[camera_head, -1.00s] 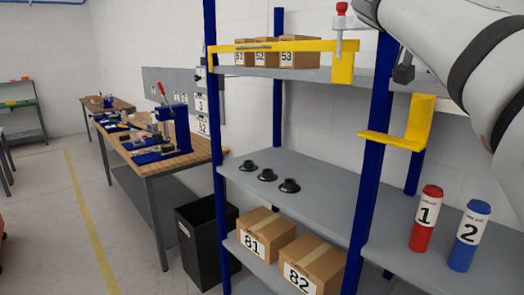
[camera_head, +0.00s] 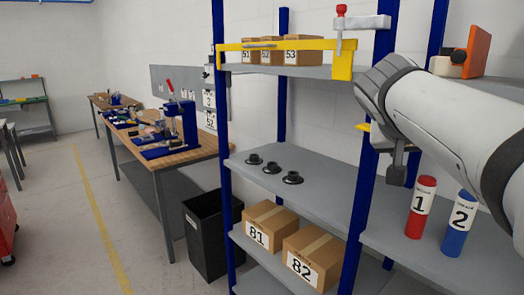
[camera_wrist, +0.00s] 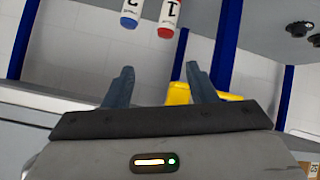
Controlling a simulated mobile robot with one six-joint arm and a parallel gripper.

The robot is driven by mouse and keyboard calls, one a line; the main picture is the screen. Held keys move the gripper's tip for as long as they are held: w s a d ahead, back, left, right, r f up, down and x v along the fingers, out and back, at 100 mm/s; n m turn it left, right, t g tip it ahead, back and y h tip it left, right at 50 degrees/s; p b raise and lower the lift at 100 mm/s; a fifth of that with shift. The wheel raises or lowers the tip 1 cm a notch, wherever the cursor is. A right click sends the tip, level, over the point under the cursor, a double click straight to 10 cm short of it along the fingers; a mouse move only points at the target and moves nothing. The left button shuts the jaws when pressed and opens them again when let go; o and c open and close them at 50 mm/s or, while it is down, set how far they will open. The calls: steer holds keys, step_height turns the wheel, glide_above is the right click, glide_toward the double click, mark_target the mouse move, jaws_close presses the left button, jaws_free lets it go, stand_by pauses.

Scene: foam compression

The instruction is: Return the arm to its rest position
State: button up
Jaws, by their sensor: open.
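My gripper (camera_wrist: 158,82) shows in the wrist view with its two dark fingers spread apart and nothing between them. In the head view my pale arm reaches in from the right edge, in front of the shelving; the fingers cannot be made out clearly there. Beyond the fingers, the wrist view shows the red cylinder marked 1 (camera_wrist: 168,20) and the blue-ended cylinder marked 2 (camera_wrist: 131,15), both apart from the gripper.
Shelving with blue posts (camera_head: 360,190) stands close to my arm. It holds the red cylinder (camera_head: 421,207), the blue cylinder (camera_head: 460,224), black round parts (camera_head: 271,167) and boxes (camera_head: 270,225). A yellow bar (camera_head: 285,45) spans the upper shelf.

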steer(key=s+a+f+n+g+y, duration=0.1)
steer(key=s+a+f, duration=0.3)
steer(key=f, duration=0.5)
steer(key=s+a+f+n+g+y, duration=0.1)
steer(key=s+a+f+n+y, duration=0.2)
steer(key=f, duration=0.6)
steer(key=s+a+f+n+g+y, duration=0.1)
steer(key=s+a+f+y, duration=0.3)
steer(key=f, duration=0.5)
steer(key=s+a, duration=0.2)
steer(key=s, duration=0.1)
steer(key=shift+s+f+n+g, duration=0.2)
steer(key=shift+s+n+g, duration=0.1)
steer(key=shift+n, duration=0.1)
steer(key=shift+a, duration=0.1)
